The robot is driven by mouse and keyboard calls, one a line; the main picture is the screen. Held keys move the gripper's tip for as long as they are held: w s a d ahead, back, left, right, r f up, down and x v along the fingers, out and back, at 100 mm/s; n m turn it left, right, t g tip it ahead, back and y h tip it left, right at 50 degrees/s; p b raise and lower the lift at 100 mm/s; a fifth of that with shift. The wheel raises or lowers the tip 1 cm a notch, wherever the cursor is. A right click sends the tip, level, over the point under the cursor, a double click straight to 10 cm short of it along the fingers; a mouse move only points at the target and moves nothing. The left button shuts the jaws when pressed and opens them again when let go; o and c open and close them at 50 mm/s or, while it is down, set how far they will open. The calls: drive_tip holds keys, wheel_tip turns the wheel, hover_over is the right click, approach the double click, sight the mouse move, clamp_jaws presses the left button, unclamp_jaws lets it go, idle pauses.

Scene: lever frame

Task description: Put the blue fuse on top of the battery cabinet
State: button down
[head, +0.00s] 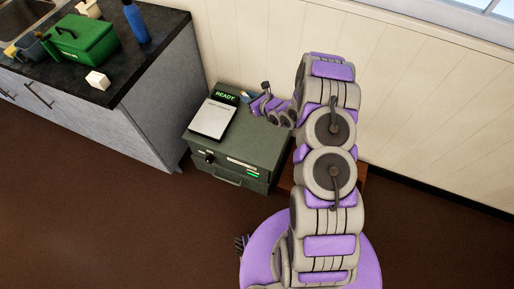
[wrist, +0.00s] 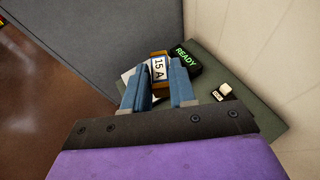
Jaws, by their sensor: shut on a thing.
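My gripper (head: 247,96) is over the far part of the battery cabinet; it also shows in the wrist view (wrist: 157,88). Its blue-grey fingers are shut on a fuse (wrist: 158,68) with a white "15 A" label. The battery cabinet (head: 232,160) is a grey-green box with a front handle. Its flat top also shows in the wrist view (wrist: 240,72). I cannot tell whether the fuse touches the top.
A pale panel with a lit READY display (head: 225,97) stands on the cabinet. A small white switch-like piece (wrist: 225,89) is on its right in the wrist view.

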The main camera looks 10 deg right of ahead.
drive_tip(key=s+d+f+b, duration=0.1)
drive_tip(key=s+f, duration=0.2)
drive_tip(key=f, duration=0.5)
drive_tip(key=s+d+f+b, duration=0.1)
drive_tip(key=s+f, duration=0.1)
drive_tip(key=f, duration=0.7)
drive_tip(key=n, duration=0.1)
hover_over(258, 156)
wheel_tip(258, 156, down, 8)
drive_tip(key=shift+d+f+y+b, duration=0.2)
drive_tip(key=shift+f+y+b, duration=0.1)
drive_tip(key=shift+f+b, duration=0.35)
drive_tip(key=f, duration=0.1)
drive_tip(key=f+b, duration=0.1)
drive_tip(key=f, duration=0.2)
drive_tip(key=shift+a+b, duration=0.25)
drive_tip(key=shift+b, duration=0.15)
drive_tip(key=shift+f, duration=0.65)
drive_tip(key=shift+d, duration=0.15)
drive_tip(key=c, duration=0.8)
unclamp_jaws()
drive_tip(key=shift+c, duration=0.2)
